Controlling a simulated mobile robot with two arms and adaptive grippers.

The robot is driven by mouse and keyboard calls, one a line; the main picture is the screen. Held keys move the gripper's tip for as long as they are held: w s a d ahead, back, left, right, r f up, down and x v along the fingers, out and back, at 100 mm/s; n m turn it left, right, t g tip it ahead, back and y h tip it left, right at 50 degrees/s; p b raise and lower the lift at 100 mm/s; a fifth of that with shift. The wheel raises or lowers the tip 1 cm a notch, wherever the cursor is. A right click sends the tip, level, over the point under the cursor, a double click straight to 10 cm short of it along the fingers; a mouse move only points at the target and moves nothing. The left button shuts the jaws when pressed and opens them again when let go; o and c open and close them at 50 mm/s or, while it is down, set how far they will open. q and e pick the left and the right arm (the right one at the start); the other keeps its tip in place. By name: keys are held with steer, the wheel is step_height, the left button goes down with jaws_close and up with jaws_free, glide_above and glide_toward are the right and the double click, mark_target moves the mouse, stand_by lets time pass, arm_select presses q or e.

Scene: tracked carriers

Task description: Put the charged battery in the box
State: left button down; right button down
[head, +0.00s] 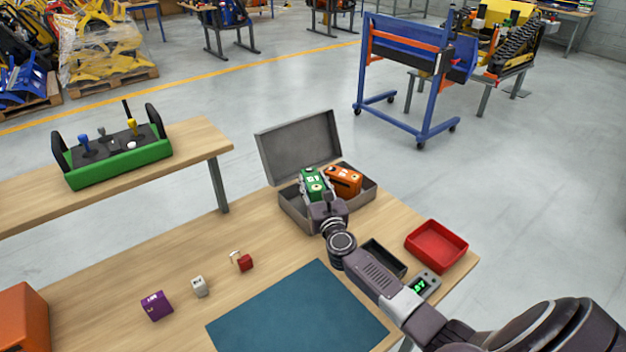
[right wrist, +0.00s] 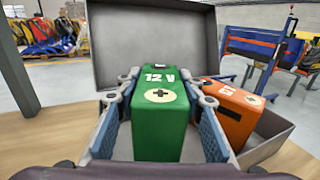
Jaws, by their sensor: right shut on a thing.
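A green battery marked 12 V (right wrist: 160,115) is between the fingers of my right gripper (head: 318,190), which is shut on it. It also shows in the head view (head: 312,178). The green battery is at the left part of the open grey box (head: 298,218), whose lid (head: 300,146) stands up at the back. An orange battery (head: 344,180) sits in the box to the right of the green one; it also shows in the right wrist view (right wrist: 232,108). I cannot tell whether the green battery touches the box floor. My left gripper is not in view.
A red tray (head: 436,246), a dark tray (head: 384,258) and a small device with a green display (head: 424,286) lie right of my arm. A blue-green mat (head: 298,312), a purple block (head: 156,305), a white block (head: 199,286) and a red block (head: 245,263) lie in front.

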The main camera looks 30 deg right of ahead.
steer(key=shift+w+d+f+b, duration=0.1)
steer(key=shift+f+b, duration=0.55)
steer(key=shift+f, duration=0.8)
steer(key=c, duration=1.7)
jaws_free()
steer(key=shift+f, duration=0.35)
steer(key=o, duration=0.4)
steer(key=shift+s+r, duration=0.1)
steer(key=shift+s, duration=0.1)
steer(key=v, duration=1.2)
steer(key=shift+r, duration=0.15)
